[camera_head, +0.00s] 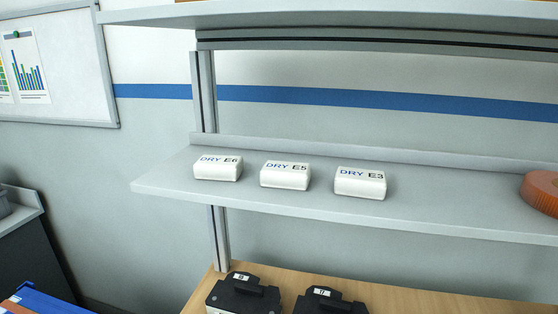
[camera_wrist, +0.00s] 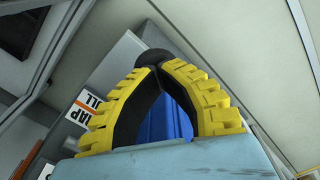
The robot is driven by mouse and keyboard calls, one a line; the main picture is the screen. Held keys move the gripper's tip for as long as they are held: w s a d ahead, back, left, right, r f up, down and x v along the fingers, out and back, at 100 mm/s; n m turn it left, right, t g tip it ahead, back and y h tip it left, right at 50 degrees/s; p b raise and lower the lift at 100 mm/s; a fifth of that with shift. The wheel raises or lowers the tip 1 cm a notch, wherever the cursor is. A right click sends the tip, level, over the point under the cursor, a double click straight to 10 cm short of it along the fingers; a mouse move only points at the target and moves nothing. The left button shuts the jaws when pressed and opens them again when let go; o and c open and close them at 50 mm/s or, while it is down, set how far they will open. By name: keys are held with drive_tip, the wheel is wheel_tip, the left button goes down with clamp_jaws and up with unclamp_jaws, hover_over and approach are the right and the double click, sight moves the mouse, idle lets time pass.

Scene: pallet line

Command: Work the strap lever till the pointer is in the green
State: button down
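In the wrist view my gripper (camera_wrist: 152,68) has yellow ridged fingers with black inner pads. Its fingertips are drawn together, with a bow-shaped gap between the fingers lower down. A round black knob (camera_wrist: 152,56) shows right at the fingertips. I cannot tell whether the tips grip it or only lie against it. A white and orange label (camera_wrist: 88,104), partly hidden by the left finger, reads "AP" and "LL". A blue surface (camera_wrist: 165,122) shows through the gap between the fingers. No pointer or green zone is visible. The head view shows no gripper.
In the head view a grey shelf (camera_head: 290,215) holds white packs marked DRY E6 (camera_head: 217,168), E5 (camera_head: 285,175) and E3 (camera_head: 360,183), and an orange round thing (camera_head: 541,193). Dark units (camera_head: 243,296) stand on a wooden bench below. A blue object (camera_head: 45,302) is at bottom left.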

drive_tip(key=shift+w+r+p, duration=0.2)
drive_tip(key=shift+r+p, duration=0.85)
drive_tip(key=shift+r, duration=0.25)
drive_tip(key=shift+w+r+p, duration=0.15)
drive_tip(key=shift+r+p, duration=0.85)
drive_tip(key=shift+r, duration=0.3)
drive_tip(key=shift+w+r+p, duration=0.2)
drive_tip(key=shift+r+p, duration=0.85)
drive_tip(key=shift+r, duration=0.25)
wheel_tip(320, 180, up, 5)
drive_tip(key=p, duration=0.4)
drive_tip(key=shift+d+p, duration=0.1)
drive_tip(key=shift+p, duration=0.25)
